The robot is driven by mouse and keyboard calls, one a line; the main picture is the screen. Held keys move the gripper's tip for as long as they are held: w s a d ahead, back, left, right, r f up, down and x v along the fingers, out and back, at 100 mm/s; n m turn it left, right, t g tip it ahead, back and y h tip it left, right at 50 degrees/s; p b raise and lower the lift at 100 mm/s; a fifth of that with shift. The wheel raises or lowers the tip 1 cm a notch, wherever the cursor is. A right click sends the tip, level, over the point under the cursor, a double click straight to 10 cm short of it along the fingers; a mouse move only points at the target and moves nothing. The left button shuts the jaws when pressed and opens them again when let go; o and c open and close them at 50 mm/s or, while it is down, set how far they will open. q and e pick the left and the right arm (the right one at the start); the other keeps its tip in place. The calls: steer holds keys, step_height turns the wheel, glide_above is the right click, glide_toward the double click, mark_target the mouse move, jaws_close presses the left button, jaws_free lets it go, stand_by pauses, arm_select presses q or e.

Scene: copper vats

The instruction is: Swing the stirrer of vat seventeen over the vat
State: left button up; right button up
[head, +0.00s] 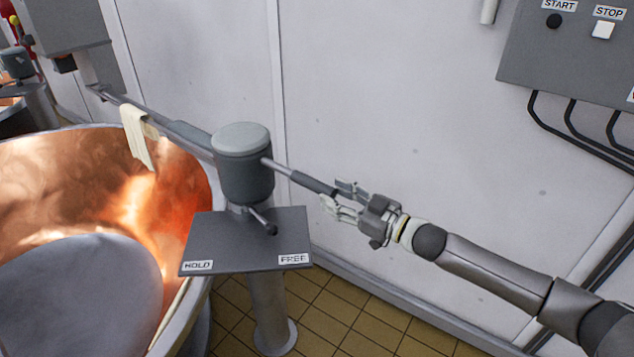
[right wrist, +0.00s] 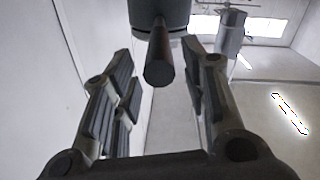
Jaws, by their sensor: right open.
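The copper vat (head: 190,190) stands at the left of the head view; no number shows on it. The stirrer's grey pivot head (head: 243,165) sits on a post beside it. A small knobbed lever (head: 265,224) sits over a plate (head: 240,250) marked HOLD and FREE, nearer FREE. My right gripper (head: 343,200) is open at the handle's end; in the right wrist view the handle (right wrist: 160,60) points between the fingers. My left gripper is out of view.
The white wall (head: 400,90) runs close behind the handle. A START/STOP panel (head: 575,60) with cables is at the upper right. Tiled floor (head: 340,310) is open below the handle.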

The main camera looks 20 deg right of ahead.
mark_target(316, 186)
steer(key=p+x, duration=0.1)
steer(key=x, duration=0.5)
steer(key=shift+w+a, duration=0.15)
steer(key=shift+w, duration=0.15)
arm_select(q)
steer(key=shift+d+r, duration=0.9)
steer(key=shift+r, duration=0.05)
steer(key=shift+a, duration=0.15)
arm_select(e)
steer(key=shift+c, duration=0.3)
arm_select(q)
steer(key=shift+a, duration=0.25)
arm_select(e)
jaws_close()
